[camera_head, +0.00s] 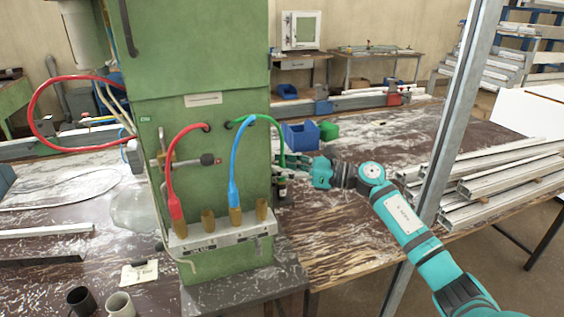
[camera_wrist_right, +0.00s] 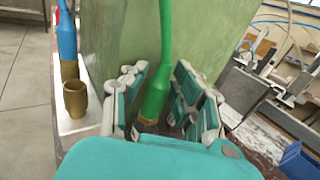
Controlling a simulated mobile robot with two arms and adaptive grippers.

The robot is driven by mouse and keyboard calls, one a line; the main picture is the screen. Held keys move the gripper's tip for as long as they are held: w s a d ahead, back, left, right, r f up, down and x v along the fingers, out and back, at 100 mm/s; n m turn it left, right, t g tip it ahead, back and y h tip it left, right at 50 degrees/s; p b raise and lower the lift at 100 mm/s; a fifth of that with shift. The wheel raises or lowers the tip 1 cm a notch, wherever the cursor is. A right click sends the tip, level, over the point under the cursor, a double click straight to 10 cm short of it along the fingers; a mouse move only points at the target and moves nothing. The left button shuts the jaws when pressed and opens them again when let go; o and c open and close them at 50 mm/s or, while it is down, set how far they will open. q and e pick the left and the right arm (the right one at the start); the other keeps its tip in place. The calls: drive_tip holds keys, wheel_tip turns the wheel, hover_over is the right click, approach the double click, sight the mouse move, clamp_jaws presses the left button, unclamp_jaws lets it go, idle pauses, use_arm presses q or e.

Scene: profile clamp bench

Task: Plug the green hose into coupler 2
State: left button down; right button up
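The green hose (camera_head: 281,138) arcs from the green machine's front down its right side. Its green plug with a brass-coloured lower end (camera_wrist_right: 155,95) stands between the fingers of my right gripper (camera_wrist_right: 165,95). The fingers are open on either side of the plug, with a narrow gap visible at the right; the gripper (camera_head: 290,168) is beside the machine. A pale coupler block (camera_head: 222,240) carries a row of brass couplers. The second from left (camera_head: 208,216) and the rightmost (camera_head: 261,209) are empty. Coupler numbers are unreadable. My left gripper is out of view.
A red hose (camera_head: 173,170) is in the leftmost coupler and a blue hose (camera_head: 235,165) in the third. A valve rod (camera_head: 200,161) sticks out above the block. A grey post (camera_head: 450,130) stands near my right arm. Metal profiles (camera_head: 500,180) lie on the right bench.

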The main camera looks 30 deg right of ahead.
sight(282, 158)
clamp_jaws()
idle(0.5)
drive_tip(key=shift+w+a, duration=0.15)
drive_tip(key=shift+r, duration=0.6)
idle(1.1)
drive_tip(key=shift+r, duration=0.1)
drive_tip(key=shift+r+p, duration=0.8)
drive_tip(key=shift+r, duration=0.65)
drive_tip(key=shift+s, duration=0.3)
